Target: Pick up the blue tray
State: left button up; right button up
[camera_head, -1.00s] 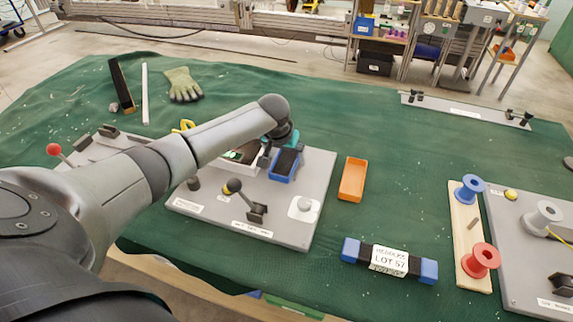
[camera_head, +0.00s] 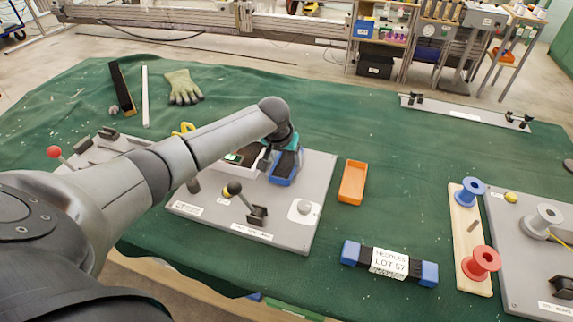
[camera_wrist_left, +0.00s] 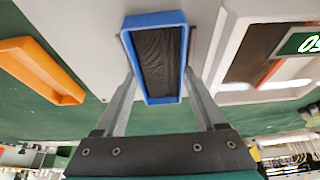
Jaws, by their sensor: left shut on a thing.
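The blue tray (camera_head: 285,166) has a dark inside and is over the grey board, right of a white-framed unit. In the left wrist view the blue tray (camera_wrist_left: 157,60) lies between the two fingers of my left gripper (camera_wrist_left: 160,85). The fingers press on its long sides, so the gripper is shut on it. In the head view my left gripper (camera_head: 277,150) is mostly hidden behind my wrist at the tray's far end. The tray looks slightly tilted in the head view. My right gripper is not in view.
An orange tray (camera_head: 352,182) lies just right of the grey board (camera_head: 215,205).

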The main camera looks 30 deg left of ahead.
pick_arm(q)
grip_shut()
